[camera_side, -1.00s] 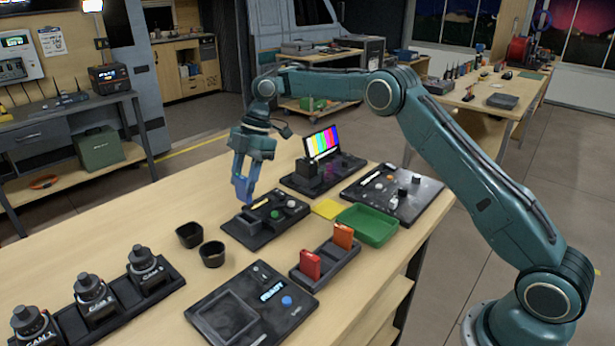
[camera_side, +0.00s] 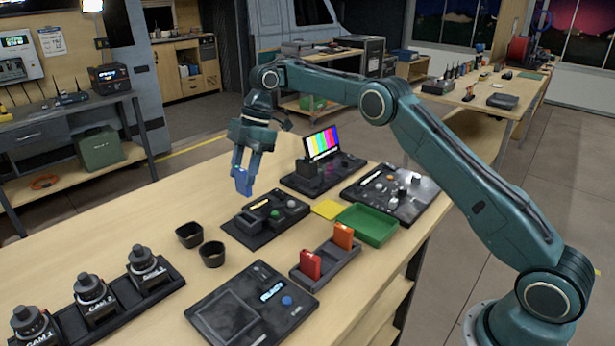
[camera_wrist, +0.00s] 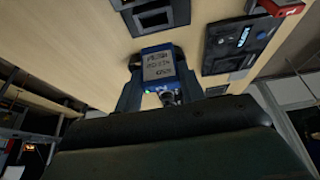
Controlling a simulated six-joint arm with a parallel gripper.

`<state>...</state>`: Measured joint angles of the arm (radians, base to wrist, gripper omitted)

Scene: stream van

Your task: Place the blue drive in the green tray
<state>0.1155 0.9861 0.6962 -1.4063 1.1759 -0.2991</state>
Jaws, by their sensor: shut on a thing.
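The blue drive (camera_side: 242,181) is held upright between the fingers of my gripper (camera_side: 246,165), in the air above the left side of the black dock with a yellow strip. In the wrist view the drive (camera_wrist: 158,66) shows a light label with dark print, and my gripper (camera_wrist: 155,80) is shut on it. The green tray (camera_side: 369,225) lies on the table at the right, apart from the drive. It looks empty. The tray cannot be made out in the wrist view.
A rack with a red drive (camera_side: 310,265) and an orange drive (camera_side: 343,236) stands in front of the tray. Two black cups (camera_side: 212,254) are at left.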

